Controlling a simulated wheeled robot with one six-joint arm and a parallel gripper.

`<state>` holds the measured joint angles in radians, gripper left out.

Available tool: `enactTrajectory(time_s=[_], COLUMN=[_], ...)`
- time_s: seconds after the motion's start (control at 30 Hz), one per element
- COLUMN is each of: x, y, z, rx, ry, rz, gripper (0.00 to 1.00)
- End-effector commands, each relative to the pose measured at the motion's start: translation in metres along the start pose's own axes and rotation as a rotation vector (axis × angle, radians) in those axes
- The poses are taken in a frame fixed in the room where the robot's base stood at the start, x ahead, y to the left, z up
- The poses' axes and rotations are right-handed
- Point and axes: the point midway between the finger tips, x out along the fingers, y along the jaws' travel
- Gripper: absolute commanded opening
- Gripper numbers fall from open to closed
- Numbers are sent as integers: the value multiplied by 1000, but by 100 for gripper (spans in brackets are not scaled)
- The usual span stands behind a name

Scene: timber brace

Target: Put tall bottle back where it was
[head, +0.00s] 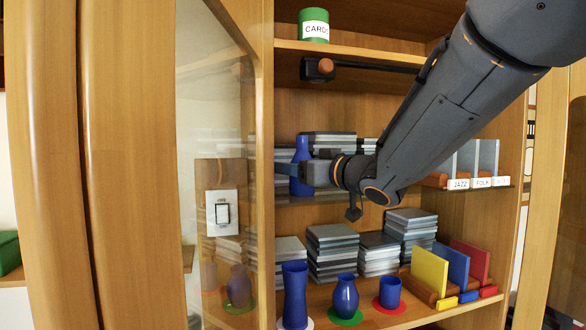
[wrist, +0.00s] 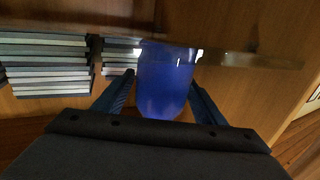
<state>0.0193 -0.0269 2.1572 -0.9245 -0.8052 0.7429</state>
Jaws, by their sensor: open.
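A blue bottle with a narrow neck (head: 303,146) stands upright at the left end of the middle shelf, partly hidden by my gripper. In the wrist view the blue bottle (wrist: 166,75) is between the two fingers. My gripper (head: 292,172) is open around it, and I cannot tell whether either finger touches it. On the lower shelf are a tall blue vase-like vessel (head: 295,292) on a pale coaster, a round blue vase (head: 345,297) on a green coaster (head: 345,319), and a blue cup (head: 390,291) on a red coaster (head: 389,307).
A glass door (head: 220,120) stands open on the left, close to my gripper. Grey stacks (head: 333,250) stand behind the lower vessels. Yellow, blue and red panels (head: 430,270) are at lower right. A dark bar with a brown knob (head: 325,66) is above.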

Motion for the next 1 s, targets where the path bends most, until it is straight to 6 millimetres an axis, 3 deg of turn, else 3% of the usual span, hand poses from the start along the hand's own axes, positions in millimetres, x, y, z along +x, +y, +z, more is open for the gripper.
enactTrajectory(time_s=[0.4,0.6,1.0], x=[-77,-105,-115], y=[2,1,0], z=[1,1,1], rx=[-3,-1,1], ry=[1,0,-1], rz=[4,2,-1], gripper=[64,64,64])
